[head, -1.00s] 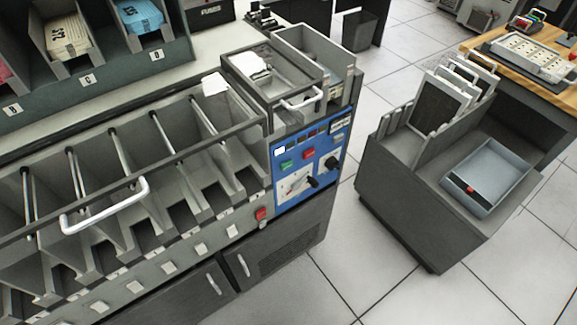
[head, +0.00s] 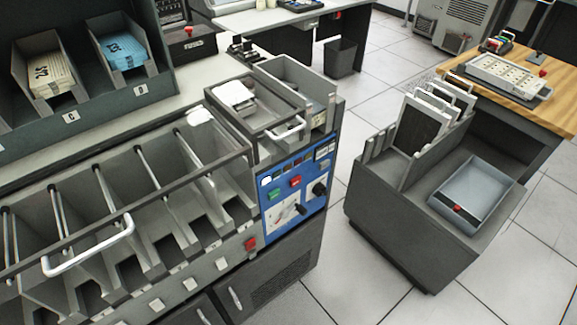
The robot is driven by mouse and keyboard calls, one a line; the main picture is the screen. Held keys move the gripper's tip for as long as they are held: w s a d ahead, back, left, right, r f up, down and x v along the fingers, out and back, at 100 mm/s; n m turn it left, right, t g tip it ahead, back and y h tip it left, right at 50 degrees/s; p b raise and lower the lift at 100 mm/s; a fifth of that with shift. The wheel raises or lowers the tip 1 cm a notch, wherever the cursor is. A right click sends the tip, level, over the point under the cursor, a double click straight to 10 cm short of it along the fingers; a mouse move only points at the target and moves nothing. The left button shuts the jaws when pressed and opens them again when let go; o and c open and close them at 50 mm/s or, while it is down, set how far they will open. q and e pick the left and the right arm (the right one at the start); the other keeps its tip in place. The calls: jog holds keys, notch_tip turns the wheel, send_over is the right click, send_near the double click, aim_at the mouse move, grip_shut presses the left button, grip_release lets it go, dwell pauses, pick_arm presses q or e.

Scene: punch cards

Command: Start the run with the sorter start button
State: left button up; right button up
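The sorter (head: 150,235) fills the left and lower left of the head view. Its blue control panel (head: 298,195) faces front at the machine's right end. On the panel are a green button (head: 274,194), a red button (head: 295,181), a black knob (head: 319,188) and a white dial plate (head: 286,212). The labels are too small to read, so I cannot tell for sure which is the start button. A separate red switch (head: 250,243) sits on the front rail left of the panel. Neither of my grippers is in view.
White cards (head: 234,94) lie in the sorter's top hopper, behind a white handle (head: 287,130). A dark grey cart (head: 400,235) with a blue-grey tray (head: 472,188) stands to the right. A wooden table (head: 530,112) is behind it. Tiled floor (head: 345,285) is free between sorter and cart.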

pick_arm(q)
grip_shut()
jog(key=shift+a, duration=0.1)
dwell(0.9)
